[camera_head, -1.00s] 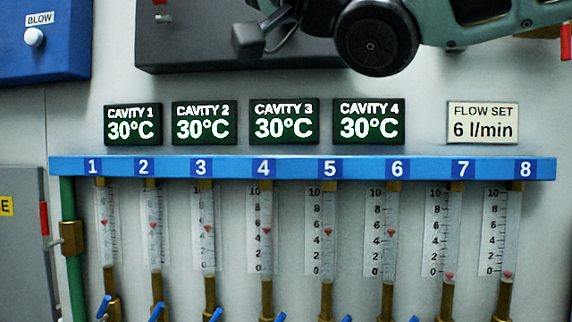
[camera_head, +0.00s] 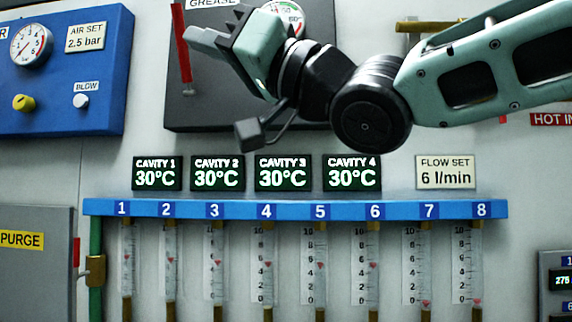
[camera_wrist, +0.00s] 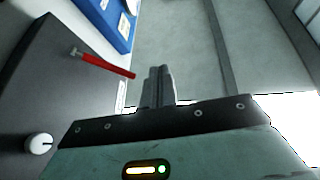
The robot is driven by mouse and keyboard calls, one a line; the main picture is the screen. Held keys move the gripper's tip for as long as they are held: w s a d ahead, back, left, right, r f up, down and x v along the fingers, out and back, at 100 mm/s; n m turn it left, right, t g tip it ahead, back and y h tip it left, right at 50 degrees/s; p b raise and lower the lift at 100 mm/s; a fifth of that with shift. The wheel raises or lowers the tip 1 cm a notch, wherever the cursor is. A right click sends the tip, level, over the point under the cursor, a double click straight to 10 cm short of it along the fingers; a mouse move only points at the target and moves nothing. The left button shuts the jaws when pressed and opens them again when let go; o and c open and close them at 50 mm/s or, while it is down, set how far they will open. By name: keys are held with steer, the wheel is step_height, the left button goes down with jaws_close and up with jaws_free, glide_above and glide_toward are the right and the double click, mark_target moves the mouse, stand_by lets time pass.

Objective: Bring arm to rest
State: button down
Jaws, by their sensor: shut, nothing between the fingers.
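My gripper (camera_head: 203,40) is at the upper left of the head view, in front of the dark grease box. It points left and slightly up, with my green arm reaching in from the right. In the wrist view my gripper (camera_wrist: 159,86) shows its two grey fingers closed together, with nothing between them. Beyond the fingers is bare grey surface. The fingertips are apart from the blue air panel and the red lever in the wrist view.
The dark grease box (camera_head: 200,112) with a red lever (camera_head: 181,45) is behind my gripper. The blue air panel (camera_head: 60,112) is at the left. Below run four cavity displays, a FLOW SET 6 l/min plate (camera_head: 446,172) and a blue manifold (camera_head: 290,209) with numbered flow tubes.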

steer(key=w+d+f+m+t+h, duration=0.2)
steer(key=w+d+f+m+h, duration=0.3)
steer(key=f, duration=0.9)
steer(key=w+d+f+m+t+h, duration=0.1)
steer(key=w+f+m+t+h, duration=0.1)
steer(key=f+h, duration=0.95)
steer(key=s+d+f+g+h, duration=0.1)
steer(key=s+d+f+g, duration=0.2)
steer(key=f, duration=0.6)
steer(key=s+d+f+g, duration=0.1)
steer(key=s+d+f, duration=0.3)
steer(key=f, duration=0.5)
steer(key=s+d+f+g+h, duration=0.4)
steer(key=s+d+f+g, duration=0.2)
steer(key=s+d+f, duration=0.3)
steer(key=s+d, duration=0.1)
steer(key=s, duration=0.2)
steer(key=shift+s+d+f+n, duration=0.15)
steer(key=shift+d+f+n, duration=0.15)
steer(key=shift+n, duration=0.1)
steer(key=shift+a, duration=0.1)
